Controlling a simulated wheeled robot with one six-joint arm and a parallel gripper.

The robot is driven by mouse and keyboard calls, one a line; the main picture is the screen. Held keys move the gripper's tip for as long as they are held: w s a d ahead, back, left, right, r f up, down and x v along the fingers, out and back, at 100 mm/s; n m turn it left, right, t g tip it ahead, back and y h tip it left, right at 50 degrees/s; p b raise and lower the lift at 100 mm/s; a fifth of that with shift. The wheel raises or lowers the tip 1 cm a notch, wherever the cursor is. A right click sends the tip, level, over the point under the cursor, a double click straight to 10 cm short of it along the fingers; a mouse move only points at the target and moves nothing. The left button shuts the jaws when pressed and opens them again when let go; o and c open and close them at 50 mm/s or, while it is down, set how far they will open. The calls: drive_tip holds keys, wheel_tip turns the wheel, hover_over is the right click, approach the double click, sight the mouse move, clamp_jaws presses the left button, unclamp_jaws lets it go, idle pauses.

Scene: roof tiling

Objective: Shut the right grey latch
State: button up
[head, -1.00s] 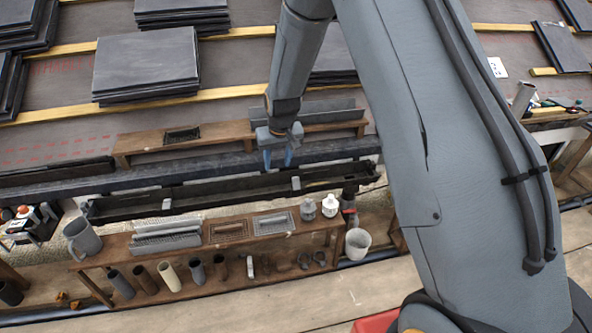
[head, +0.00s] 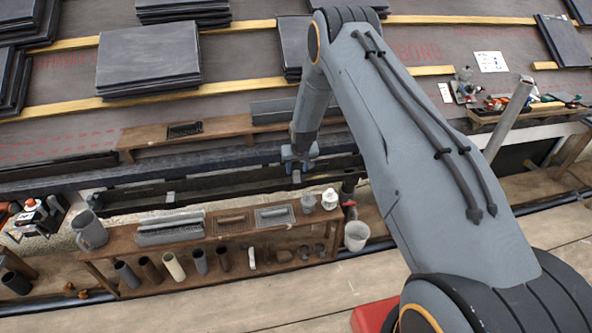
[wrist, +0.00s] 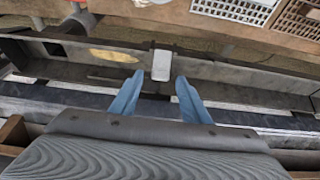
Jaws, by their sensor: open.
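The right grey latch (head: 296,177) is a small pale block on the dark gutter, directly below my gripper in the head view. In the wrist view the latch (wrist: 161,65) stands just beyond the gap between the two blue fingertips. My gripper (wrist: 156,82) is open and empty, with one finger to each side of the latch's line. In the head view my gripper (head: 297,165) is over the gutter and partly covers the latch's surroundings. Contact with the latch cannot be told. The left grey latch (head: 170,197) sits farther left on the gutter (head: 230,188).
A wooden rack (head: 150,137) and slate stacks (head: 148,60) lie behind on the roof.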

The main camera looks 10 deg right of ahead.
drive_tip(key=shift+w+f, duration=0.25)
drive_tip(key=shift+f, duration=0.25)
drive_tip(key=c, duration=1.1)
drive_tip(key=shift+o, duration=0.2)
